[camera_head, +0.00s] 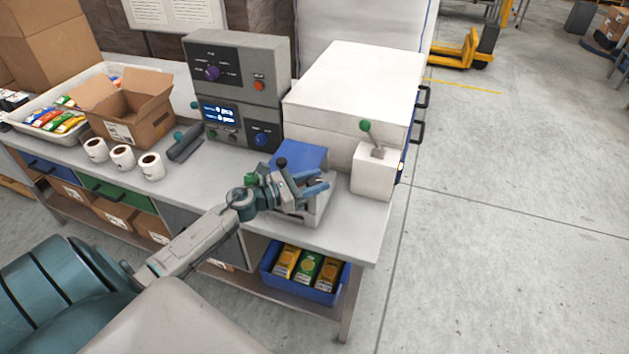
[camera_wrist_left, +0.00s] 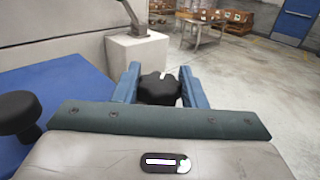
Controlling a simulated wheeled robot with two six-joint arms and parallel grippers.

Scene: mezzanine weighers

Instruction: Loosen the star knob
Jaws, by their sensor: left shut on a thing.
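The black star knob (camera_wrist_left: 158,90) sits between the two blue fingers of my left gripper (camera_wrist_left: 159,78) in the left wrist view, and the gripper is shut on it. In the head view my left gripper (camera_head: 314,184) reaches over the small bench device (camera_head: 319,213) with the blue top plate (camera_head: 306,154). There the fingers hide the star knob. A second black round knob (camera_wrist_left: 18,110) stands on the blue plate left of the gripper and also shows in the head view (camera_head: 282,162). My right gripper is not in view.
A white block with a green-tipped lever (camera_head: 373,172) stands close to the right of the gripper. Behind are a large white box-shaped unit (camera_head: 345,85) and a grey control panel (camera_head: 237,90). A blue bin (camera_head: 342,289) with packets sits on the lower shelf.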

